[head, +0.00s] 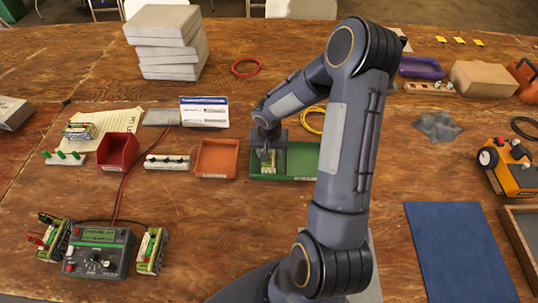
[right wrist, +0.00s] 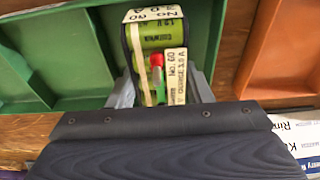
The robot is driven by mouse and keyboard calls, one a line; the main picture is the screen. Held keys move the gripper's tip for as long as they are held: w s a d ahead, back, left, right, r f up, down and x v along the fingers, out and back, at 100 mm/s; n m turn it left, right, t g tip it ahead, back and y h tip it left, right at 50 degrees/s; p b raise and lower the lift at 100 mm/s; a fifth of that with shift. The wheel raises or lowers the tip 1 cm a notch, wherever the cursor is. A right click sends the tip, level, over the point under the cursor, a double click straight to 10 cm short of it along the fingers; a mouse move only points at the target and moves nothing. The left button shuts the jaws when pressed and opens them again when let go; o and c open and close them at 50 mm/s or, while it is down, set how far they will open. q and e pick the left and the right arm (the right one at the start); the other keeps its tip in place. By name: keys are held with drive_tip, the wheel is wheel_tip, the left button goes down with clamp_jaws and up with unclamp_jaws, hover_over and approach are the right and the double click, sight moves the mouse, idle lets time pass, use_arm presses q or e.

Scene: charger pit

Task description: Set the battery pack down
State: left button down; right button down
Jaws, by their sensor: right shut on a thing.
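The battery pack (head: 268,166) is green with cream labels and sits between the fingers of my right gripper (head: 265,153). It is at the left compartment of the green tray (head: 300,161); I cannot tell whether it touches the tray floor. In the right wrist view the pack (right wrist: 157,50) stands between the fingers, with a red and a green part on its near side. The green tray (right wrist: 55,55) shows there to the left and behind it. My left gripper is not in view.
An orange tray (head: 216,159) stands just left of the green tray. A charger (head: 98,250) has a pack on each side (head: 54,240) (head: 150,250). Another pack (head: 78,131) lies on a paper sheet. A yellow cable coil (head: 314,121) is behind the green tray.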

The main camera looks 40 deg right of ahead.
drive_tip(key=shift+f, duration=0.15)
drive_tip(key=shift+f, duration=0.1)
drive_tip(key=shift+f, duration=0.1)
drive_tip(key=c, duration=0.7)
unclamp_jaws()
